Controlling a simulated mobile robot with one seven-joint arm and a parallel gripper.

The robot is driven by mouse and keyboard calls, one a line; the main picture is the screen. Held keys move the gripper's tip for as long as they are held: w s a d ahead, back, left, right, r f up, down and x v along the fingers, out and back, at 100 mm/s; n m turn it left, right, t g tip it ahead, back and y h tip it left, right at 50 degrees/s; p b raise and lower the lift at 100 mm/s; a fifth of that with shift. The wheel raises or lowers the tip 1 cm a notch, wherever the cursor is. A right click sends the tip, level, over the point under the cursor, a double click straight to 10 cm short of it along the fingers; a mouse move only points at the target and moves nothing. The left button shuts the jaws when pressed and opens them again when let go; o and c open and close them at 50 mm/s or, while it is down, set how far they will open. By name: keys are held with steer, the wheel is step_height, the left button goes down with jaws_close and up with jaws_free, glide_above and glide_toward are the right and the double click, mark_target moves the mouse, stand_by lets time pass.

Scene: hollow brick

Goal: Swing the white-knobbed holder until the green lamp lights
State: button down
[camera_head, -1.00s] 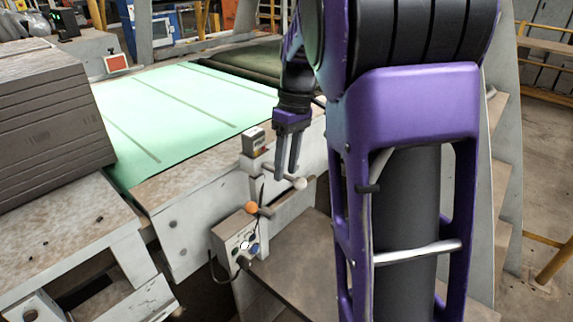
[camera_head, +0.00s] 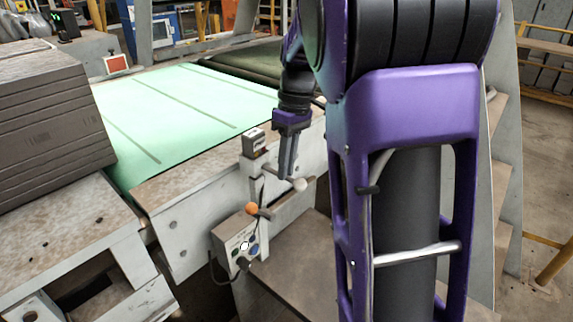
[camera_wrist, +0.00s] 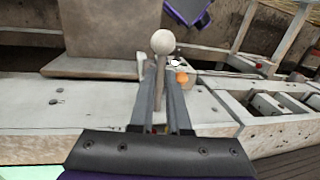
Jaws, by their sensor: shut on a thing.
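The white-knobbed holder shows its round white knob (camera_head: 300,184) at the end of a short grey rod beside the machine's side plate. The knob is large in the wrist view (camera_wrist: 163,42), with the rod running down between my fingers. My gripper (camera_head: 288,175) points down and is shut on this rod just behind the knob; the fingertips also show in the wrist view (camera_wrist: 161,70). The holder's pivot end is partly hidden. I cannot make out a lit green lamp in either view.
An orange knob (camera_head: 251,209) on another lever sits below left, above a grey control box (camera_head: 237,240) with small knobs. A small grey box (camera_head: 254,142) stands on the bracket. A pale green belt (camera_head: 180,105) and stacked brown slabs (camera_head: 50,110) lie to the left.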

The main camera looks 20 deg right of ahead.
stand_by(0.8)
steer(key=shift+s+a+m, duration=0.3)
steer(key=shift+a+m, duration=0.2)
steer(key=shift+m, duration=0.3)
steer(key=c, duration=0.9)
jaws_free()
steer(key=d+r, duration=0.1)
steer(key=r, duration=0.4)
steer(key=w+d+r+p, duration=0.1)
steer(key=r, duration=0.5)
steer(key=d+r+p, duration=0.1)
steer(key=r, duration=0.5)
steer(key=shift+w, duration=0.2)
steer(key=shift+d, duration=0.1)
